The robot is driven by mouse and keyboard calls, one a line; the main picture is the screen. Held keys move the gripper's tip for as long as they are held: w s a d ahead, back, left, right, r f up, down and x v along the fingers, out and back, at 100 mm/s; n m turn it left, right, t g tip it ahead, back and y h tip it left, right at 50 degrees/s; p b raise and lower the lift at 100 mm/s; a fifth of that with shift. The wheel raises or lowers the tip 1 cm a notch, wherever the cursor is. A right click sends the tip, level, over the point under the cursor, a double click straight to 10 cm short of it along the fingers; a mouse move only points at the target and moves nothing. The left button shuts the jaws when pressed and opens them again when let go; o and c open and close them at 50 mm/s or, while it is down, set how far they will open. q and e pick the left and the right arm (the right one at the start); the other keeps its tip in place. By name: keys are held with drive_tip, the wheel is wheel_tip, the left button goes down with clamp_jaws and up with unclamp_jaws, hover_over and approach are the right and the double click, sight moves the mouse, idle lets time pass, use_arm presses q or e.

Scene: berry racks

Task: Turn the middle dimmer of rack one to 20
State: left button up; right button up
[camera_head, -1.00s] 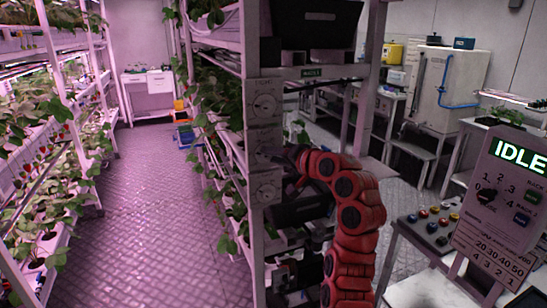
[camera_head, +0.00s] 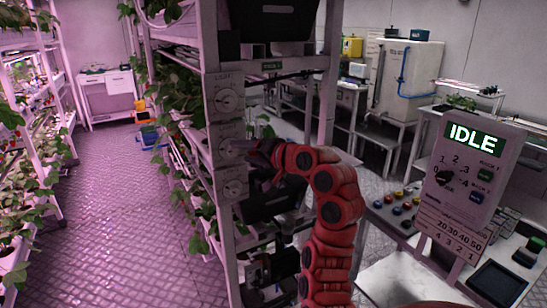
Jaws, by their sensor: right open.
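The rack (camera_head: 213,140) stands left of centre with a column of three dimmers on its front post. The middle dimmer (camera_head: 229,152) is partly covered by my right gripper (camera_head: 254,150). My red right arm reaches in from below, and its dark gripper is open with the fingers pointing left at the middle knob. I cannot tell whether the fingers touch it. The knob's setting is too small and hidden to read. My left gripper is not in view.
A control panel (camera_head: 462,185) reading IDLE stands at right, beside a button console (camera_head: 393,208). Strawberry plants hang along the rack's left side. Another planted rack (camera_head: 55,130) stands far left. The aisle floor (camera_head: 110,200) between them is clear.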

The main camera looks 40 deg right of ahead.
drive_tip(key=b+v, duration=0.1)
drive_tip(key=v, duration=1.2)
drive_tip(key=shift+s, duration=0.4)
drive_tip(key=shift+r, duration=0.15)
